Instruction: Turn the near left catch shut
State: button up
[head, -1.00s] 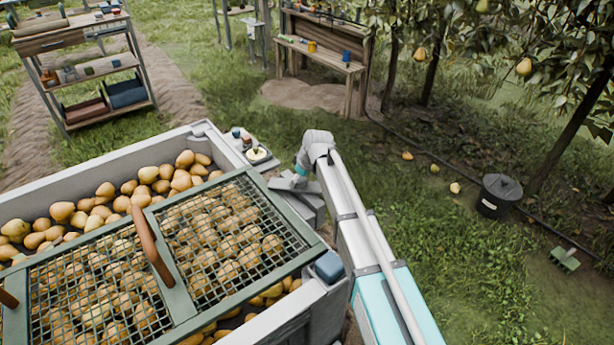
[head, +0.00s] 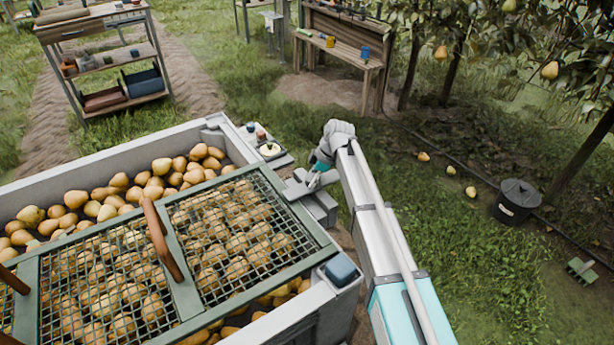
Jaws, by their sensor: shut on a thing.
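The crate (head: 92,168) is full of pears, and a green framed mesh lid (head: 299,222) with brown handles covers its near part. My gripper (head: 299,187) is small and partly hidden by its own wrist, low at the crate's right wall beside the lid's edge. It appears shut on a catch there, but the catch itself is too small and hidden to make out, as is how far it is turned.
A small ledge with a round pale dish (head: 270,149) and jars stands behind my gripper. A shelf rack (head: 110,60) and a wooden bench (head: 335,55) are farther back. A black bucket (head: 516,202) and fallen pears lie on open grass to the right.

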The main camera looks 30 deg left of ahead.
jog(key=shift+w+n, duration=0.45)
jog(key=shift+n, duration=0.35)
jog(key=shift+s+a, duration=0.1)
jog(key=shift+s+g+h, duration=0.1)
jog(key=shift+g+h, duration=0.2)
jog(key=o, duration=1.3)
jog(key=shift+a, duration=0.1)
jog(key=shift+c, duration=0.2)
jog(key=shift+s, duration=0.1)
jog(key=shift+s, duration=0.1)
jog(key=shift+r, duration=0.1)
